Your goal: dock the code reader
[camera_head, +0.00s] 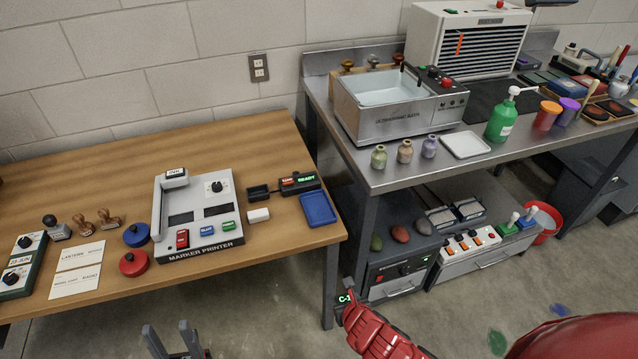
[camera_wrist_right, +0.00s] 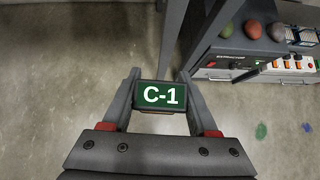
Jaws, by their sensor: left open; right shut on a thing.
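The code reader, a small dark block with a lit green "C-1" screen (camera_wrist_right: 161,95), is held between the fingers of my right gripper (camera_wrist_right: 163,108). In the head view the reader (camera_head: 345,298) is over the floor, just off the wooden table's right front corner. A black open holder (camera_head: 258,192) stands on the table, joined to a black unit (camera_head: 297,183) with a red label and a green "READY" display. The holder looks empty; I cannot tell for sure that it is the dock. My left gripper (camera_head: 176,343) is open and empty, over the floor before the table.
The marker printer (camera_head: 200,216) stands left of the holder on the wooden table (camera_head: 120,150). A white block (camera_head: 258,215) and a blue tray (camera_head: 318,209) lie close to the holder. A steel bench (camera_head: 390,180) with an ultrasonic bath (camera_head: 392,127) is at the right.

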